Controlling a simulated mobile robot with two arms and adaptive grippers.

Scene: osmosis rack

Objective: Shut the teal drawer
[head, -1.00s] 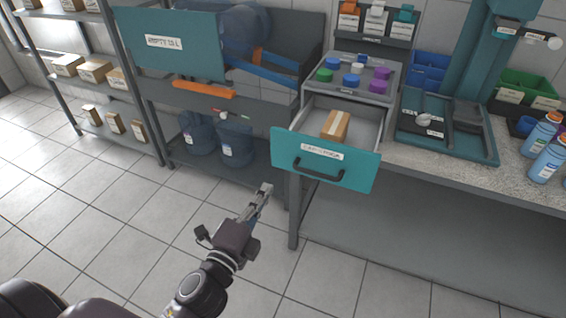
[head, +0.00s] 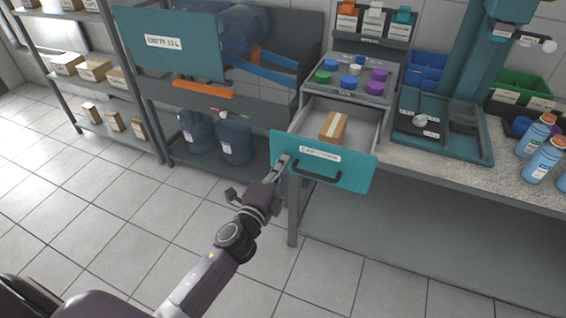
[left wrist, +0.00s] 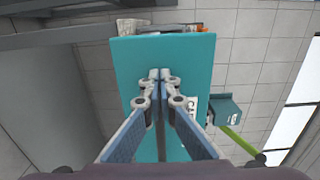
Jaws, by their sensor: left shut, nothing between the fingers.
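My right gripper is not in view.
A rack with colored caps (head: 350,80) stands above the drawer. A teal machine (head: 440,125) and blue bottles (head: 540,160) stand on the bench to the right. A shelf with water jugs (head: 235,140) is on the left. The floor in front is clear.

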